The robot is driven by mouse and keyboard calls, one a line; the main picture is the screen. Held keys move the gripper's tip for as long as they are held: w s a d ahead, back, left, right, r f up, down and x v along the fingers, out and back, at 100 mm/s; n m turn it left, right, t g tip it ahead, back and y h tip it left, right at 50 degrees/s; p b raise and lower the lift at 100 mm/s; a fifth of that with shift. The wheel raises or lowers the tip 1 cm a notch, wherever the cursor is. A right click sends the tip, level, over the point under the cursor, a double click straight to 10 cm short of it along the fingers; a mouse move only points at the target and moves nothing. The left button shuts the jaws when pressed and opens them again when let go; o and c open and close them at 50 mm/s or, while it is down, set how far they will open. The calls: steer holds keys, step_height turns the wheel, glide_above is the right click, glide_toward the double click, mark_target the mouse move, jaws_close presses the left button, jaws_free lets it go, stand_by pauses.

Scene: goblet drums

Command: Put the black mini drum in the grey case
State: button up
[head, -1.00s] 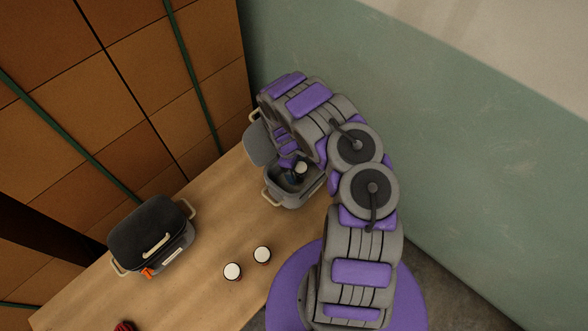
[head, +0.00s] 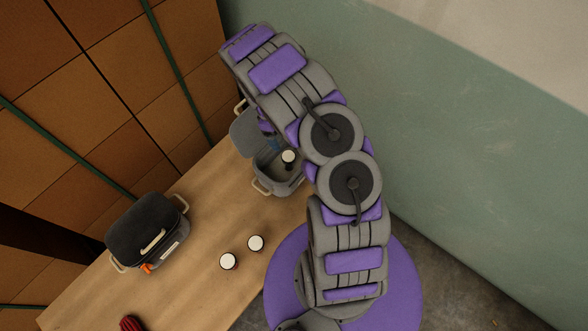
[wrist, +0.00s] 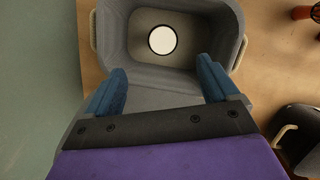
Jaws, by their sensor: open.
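The grey case (head: 281,187) stands open on the table, its lid (head: 246,132) swung back to the left. The black mini drum (head: 288,159) is inside it, dark-sided with a white head. In the wrist view the white head (wrist: 162,40) faces up on the floor of the case (wrist: 116,42), apart from the fingers. My gripper (wrist: 162,86) is open and empty, its two blue fingers spread above the case on the lid side of the drum. In the head view my arm hides most of the gripper.
Two more white-headed drums (head: 228,261) (head: 256,243) stand on the table (head: 190,245). A closed dark case (head: 146,232) with an orange part is at the left. A red object (head: 131,323) lies at the near edge. A green wall rises behind my arm.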

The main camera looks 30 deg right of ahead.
steer(key=s+a+r+m, duration=0.1)
steer(key=s+r+m, duration=0.35)
steer(key=r, duration=0.75)
steer(key=s+a+r+m, duration=0.1)
steer(key=s+a+r, duration=0.1)
steer(key=s+r, duration=0.75)
steer(key=s+a+r+m+y, duration=0.1)
steer(key=s+a+r, duration=0.4)
steer(key=s, duration=0.5)
steer(key=s+a+r+m+y, duration=0.1)
steer(key=s+a+r, duration=0.4)
steer(key=s, duration=0.5)
step_height(320, 180, up, 2)
steer(key=shift+s+a, duration=0.2)
steer(key=shift+s, duration=0.2)
steer(key=shift+a, duration=0.15)
steer(key=shift+m, duration=0.25)
